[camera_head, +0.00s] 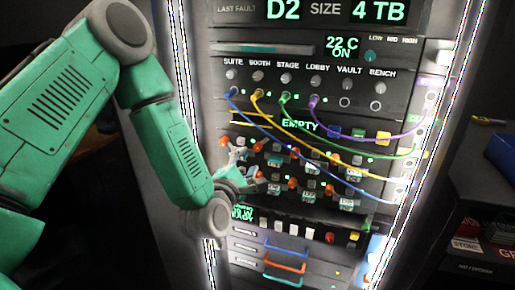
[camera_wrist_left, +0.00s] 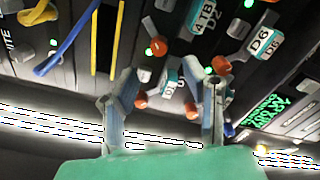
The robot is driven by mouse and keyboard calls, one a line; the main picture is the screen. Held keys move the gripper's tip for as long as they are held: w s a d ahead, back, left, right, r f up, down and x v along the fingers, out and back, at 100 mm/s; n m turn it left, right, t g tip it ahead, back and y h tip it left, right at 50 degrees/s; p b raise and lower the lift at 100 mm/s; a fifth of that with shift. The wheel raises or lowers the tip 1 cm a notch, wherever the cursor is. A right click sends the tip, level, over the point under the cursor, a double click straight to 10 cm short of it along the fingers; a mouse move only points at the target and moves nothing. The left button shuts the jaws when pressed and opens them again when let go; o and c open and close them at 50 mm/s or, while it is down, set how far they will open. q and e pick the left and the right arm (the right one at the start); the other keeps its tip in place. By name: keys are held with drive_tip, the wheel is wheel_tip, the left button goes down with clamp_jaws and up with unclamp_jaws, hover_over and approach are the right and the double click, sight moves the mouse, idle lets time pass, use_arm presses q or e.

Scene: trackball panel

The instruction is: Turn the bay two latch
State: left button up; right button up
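My left gripper (camera_head: 252,168) is open in front of the left part of the drive bays, partly covering them. In the left wrist view the open gripper (camera_wrist_left: 170,82) has a finger on either side of a bay labelled D1 (camera_wrist_left: 172,84) and an orange latch (camera_wrist_left: 140,100). Nothing is held; contact cannot be told. I cannot tell for sure which latch belongs to bay two. My right gripper is in neither view.
The rack's top display (camera_head: 330,11) reads last fault D2, size 4 TB. Coloured cables (camera_head: 355,152) hang across the panel above and right of the bays. Handled units (camera_head: 285,265) sit below. A dark cabinet (camera_head: 478,190) stands to the right.

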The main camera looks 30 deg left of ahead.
sight(256, 149)
use_arm(q)
drive_tip(key=x, duration=0.5)
drive_tip(key=shift+w+d, duration=0.1)
drive_tip(key=shift+w, duration=0.25)
drive_tip(key=shift+w+d+r, duration=0.1)
drive_tip(key=shift+w+d, duration=0.1)
drive_tip(key=shift+w, duration=0.2)
drive_tip(key=shift+a, duration=0.35)
clamp_jaws()
